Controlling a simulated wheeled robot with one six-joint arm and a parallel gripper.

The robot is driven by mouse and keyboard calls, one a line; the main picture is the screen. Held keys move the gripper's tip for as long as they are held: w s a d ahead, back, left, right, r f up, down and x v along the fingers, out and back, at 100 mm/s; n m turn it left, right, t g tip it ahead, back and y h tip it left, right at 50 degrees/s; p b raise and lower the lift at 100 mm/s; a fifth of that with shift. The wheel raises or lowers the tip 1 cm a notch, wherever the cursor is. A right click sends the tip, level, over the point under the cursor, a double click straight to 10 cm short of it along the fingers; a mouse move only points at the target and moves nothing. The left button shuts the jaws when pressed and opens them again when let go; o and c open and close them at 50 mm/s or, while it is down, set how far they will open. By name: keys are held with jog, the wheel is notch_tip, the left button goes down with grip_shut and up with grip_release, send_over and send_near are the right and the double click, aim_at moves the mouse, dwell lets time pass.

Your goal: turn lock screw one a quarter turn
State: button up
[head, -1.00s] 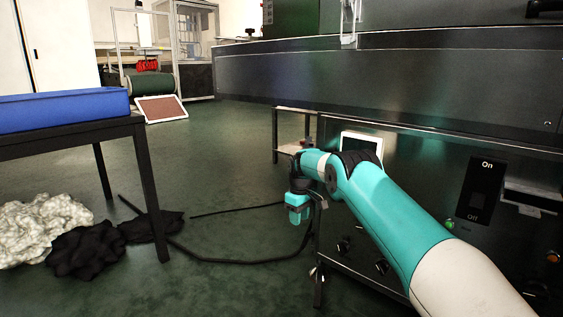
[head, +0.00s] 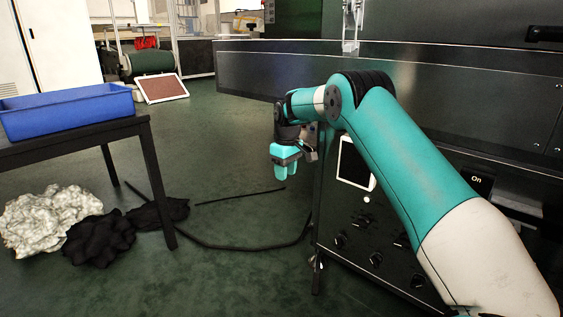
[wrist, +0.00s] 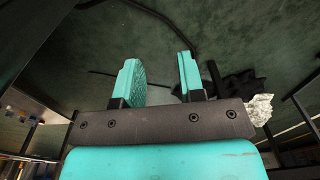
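My gripper (head: 284,171) hangs below my bent arm in the head view, left of the dark machine's front. In the wrist view its two teal fingers (wrist: 158,65) stand apart with nothing between them, so it is open and empty. The machine's lower control panel (head: 345,220) carries several small black knobs (head: 376,259), and my gripper is apart from them. I cannot make out lock screw one in either view. My arm covers part of the machine's front.
A blue tray (head: 70,112) sits on a dark table (head: 75,143) at left. White (head: 45,217) and black (head: 100,240) crumpled heaps lie on the floor beside it. A black hose (head: 235,247) crosses the floor. A white-framed screen (head: 356,163) is on the panel. The middle floor is open.

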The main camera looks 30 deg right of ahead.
jog(key=shift+s+a+r, duration=0.25)
jog(key=shift+a+r, duration=0.2)
jog(key=shift+r, duration=0.15)
jog(key=shift+s+a+r, duration=0.25)
jog(key=shift+a+r, duration=0.2)
jog(key=shift+r, duration=0.15)
